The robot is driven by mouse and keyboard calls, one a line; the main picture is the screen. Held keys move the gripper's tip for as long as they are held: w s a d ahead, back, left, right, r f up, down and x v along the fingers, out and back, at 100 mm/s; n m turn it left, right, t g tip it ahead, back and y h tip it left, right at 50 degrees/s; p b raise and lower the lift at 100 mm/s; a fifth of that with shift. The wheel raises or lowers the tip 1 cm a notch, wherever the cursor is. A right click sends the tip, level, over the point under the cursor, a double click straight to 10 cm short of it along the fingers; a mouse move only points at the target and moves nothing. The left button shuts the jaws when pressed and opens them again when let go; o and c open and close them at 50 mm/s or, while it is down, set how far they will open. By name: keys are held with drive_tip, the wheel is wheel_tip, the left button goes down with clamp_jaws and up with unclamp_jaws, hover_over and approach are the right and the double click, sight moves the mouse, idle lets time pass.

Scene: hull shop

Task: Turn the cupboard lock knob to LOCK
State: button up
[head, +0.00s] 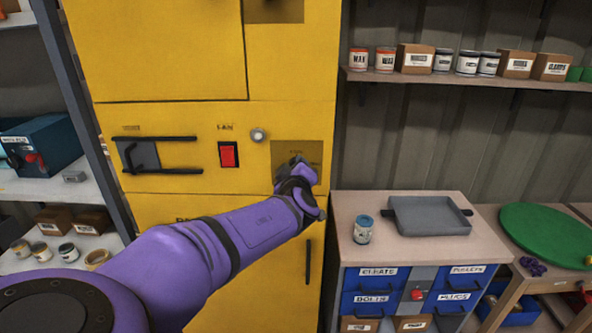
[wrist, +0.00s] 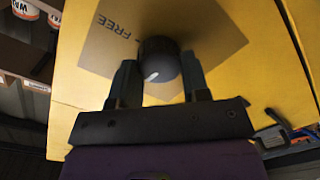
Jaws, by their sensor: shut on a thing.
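The dark round lock knob (wrist: 159,62) sits on a darker square patch (wrist: 212,38) of the yellow cupboard (head: 217,123). A white mark on the knob shows at its lower left in the wrist view. The word FREE is printed at the upper left of the knob there; I see no LOCK word. My gripper (wrist: 160,74) is shut on the knob, one finger on each side. In the head view my gripper (head: 296,170) covers the knob, and the print on the patch is too small to read.
Left of the knob on the cupboard are a red switch (head: 228,155), a round grey button (head: 258,135) and a dark latch handle (head: 160,154). A bench on the right holds a grey tray (head: 428,216) and a blue-lidded jar (head: 363,229).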

drive_tip(key=shift+n, duration=0.8)
drive_tip(key=o, duration=0.9)
